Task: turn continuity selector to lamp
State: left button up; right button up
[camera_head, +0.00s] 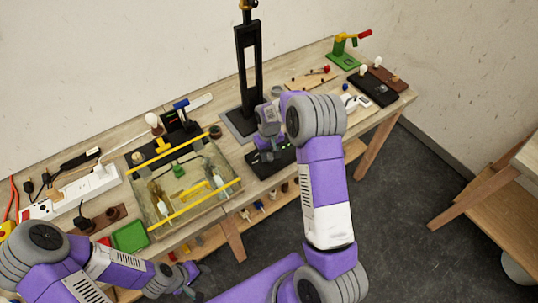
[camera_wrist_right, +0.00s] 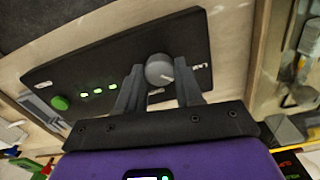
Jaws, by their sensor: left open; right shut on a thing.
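The continuity tester is a flat black box (camera_wrist_right: 110,60) at the front edge of the workbench, also in the head view (camera_head: 285,157). On it are a grey round selector knob (camera_wrist_right: 159,69), a green button (camera_wrist_right: 60,102), several small green marks or lights, and white lettering too small to read. My right gripper (camera_wrist_right: 159,84) is shut on the selector knob, with one finger on each side. In the head view my right gripper (camera_head: 265,152) partly covers the box. My left gripper (camera_head: 183,277) is open and empty, low in front of the bench.
A clear-walled tray with yellow rails (camera_head: 208,200) stands left of the tester. A black upright stand (camera_head: 248,70) is behind it. A white power strip (camera_head: 90,187) lies at the left, a green stand (camera_head: 345,55) at the far right. Bulbs and small parts crowd the bench.

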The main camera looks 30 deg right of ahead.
aim_at(269, 155)
jog(key=shift+n+b, duration=0.45)
jog(key=shift+n, duration=1.25)
jog(key=shift+r+n, duration=0.1)
jog(key=shift+n, duration=0.2)
jog(key=o, duration=1)
jog(key=shift+o, duration=0.2)
notch_tip(269, 155, up, 8)
jog(key=shift+f, duration=0.25)
